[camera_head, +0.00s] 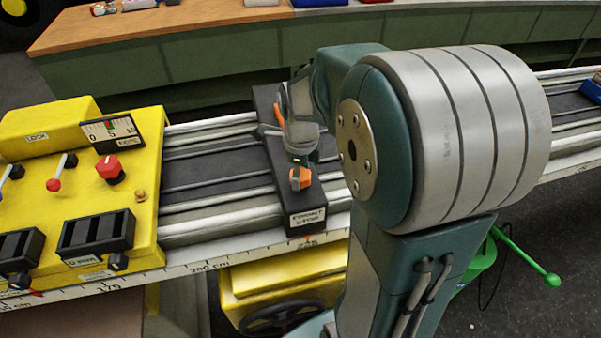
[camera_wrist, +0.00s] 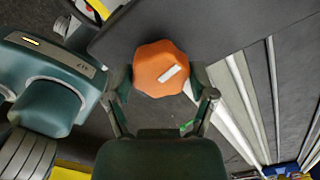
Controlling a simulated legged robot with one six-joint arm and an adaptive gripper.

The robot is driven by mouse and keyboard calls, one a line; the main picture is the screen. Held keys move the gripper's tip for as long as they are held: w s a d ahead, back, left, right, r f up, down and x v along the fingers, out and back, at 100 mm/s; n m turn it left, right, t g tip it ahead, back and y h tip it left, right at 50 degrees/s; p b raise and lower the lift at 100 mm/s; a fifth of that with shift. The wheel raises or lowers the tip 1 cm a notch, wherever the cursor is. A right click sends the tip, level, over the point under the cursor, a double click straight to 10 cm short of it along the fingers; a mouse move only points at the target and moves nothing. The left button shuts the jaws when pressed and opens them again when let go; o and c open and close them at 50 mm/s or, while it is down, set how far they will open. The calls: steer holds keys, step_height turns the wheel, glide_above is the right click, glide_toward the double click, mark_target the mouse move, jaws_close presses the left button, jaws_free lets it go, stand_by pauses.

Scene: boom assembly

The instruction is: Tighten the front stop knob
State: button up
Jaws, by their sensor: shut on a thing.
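The front stop is a dark block (camera_head: 291,214) lying across the rails, with a label reading "FRONT STOP" at its near end. Its orange knob (camera_head: 301,181) stands on top, partly hidden by my gripper (camera_head: 299,166). In the wrist view the knob (camera_wrist: 161,69) is a faceted orange cap with a white mark pointing up and right. My gripper (camera_wrist: 162,90) has a finger on each side of the knob and is shut on it. The dark top of the stop also shows behind the knob in the wrist view (camera_wrist: 200,30).
A yellow control box (camera_head: 75,190) with a red knob (camera_head: 109,167), levers and a gauge sits on the rails at the left. A scale strip (camera_head: 200,266) runs along the front. A wood-topped bench (camera_head: 150,30) stands behind. A green rod (camera_head: 525,258) sticks out at the lower right.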

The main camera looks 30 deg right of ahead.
steer(key=shift+f+m, duration=0.1)
steer(key=shift+m, duration=1)
steer(key=o, duration=1.1)
steer(key=shift+c, duration=0.2)
steer(key=shift+r, duration=0.2)
step_height(320, 180, up, 12)
steer(key=shift+f, duration=0.2)
